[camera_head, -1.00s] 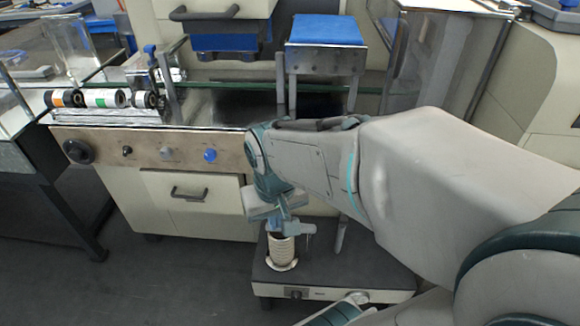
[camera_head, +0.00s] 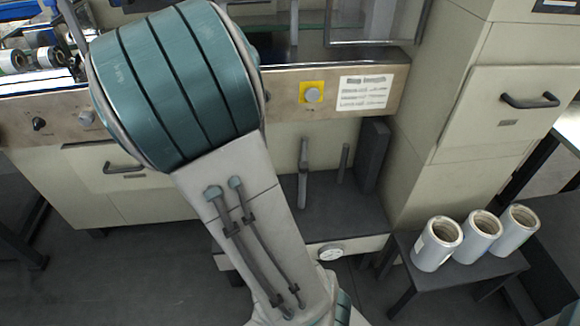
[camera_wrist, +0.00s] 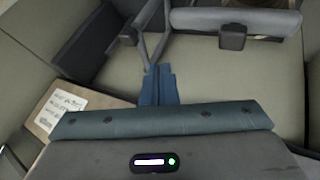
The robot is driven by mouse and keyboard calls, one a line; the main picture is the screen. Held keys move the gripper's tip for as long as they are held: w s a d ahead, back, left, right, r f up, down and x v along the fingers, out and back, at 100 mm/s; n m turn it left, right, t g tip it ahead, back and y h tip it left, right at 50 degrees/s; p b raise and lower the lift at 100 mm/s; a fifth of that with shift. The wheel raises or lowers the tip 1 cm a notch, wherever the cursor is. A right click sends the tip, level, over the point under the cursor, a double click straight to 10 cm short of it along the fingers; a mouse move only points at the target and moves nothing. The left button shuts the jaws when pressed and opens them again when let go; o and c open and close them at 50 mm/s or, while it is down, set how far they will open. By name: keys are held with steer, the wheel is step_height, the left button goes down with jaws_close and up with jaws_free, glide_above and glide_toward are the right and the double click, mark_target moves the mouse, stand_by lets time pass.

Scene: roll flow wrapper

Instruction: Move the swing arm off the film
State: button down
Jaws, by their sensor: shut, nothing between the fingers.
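My gripper (camera_wrist: 158,86) shows in the wrist view, its blue fingers shut with nothing between them. Just beyond the fingertips is a grey bent bar (camera_wrist: 140,25), which may be the swing arm. A grey horizontal bar (camera_wrist: 195,19) with a dark block (camera_wrist: 232,38) lies at the top right. I cannot tell whether the fingers touch the bent bar. In the head view my arm covers the middle left, and my gripper is hidden. Grey upright posts (camera_head: 303,165) stand on a dark low platform (camera_head: 340,212). I cannot make out the film.
Several white rolls (camera_head: 437,244) stand on a low dark stand (camera_head: 460,272) at the right. A cabinet (camera_head: 500,110) stands at the right. Grey floor shows at lower left.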

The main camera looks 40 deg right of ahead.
steer(key=b, duration=0.6)
glide_toward(303, 173)
steer(key=f, duration=0.1)
steer(key=w+d+f, duration=0.2)
steer(key=shift+w+d+f, duration=0.25)
steer(key=shift+f, duration=0.1)
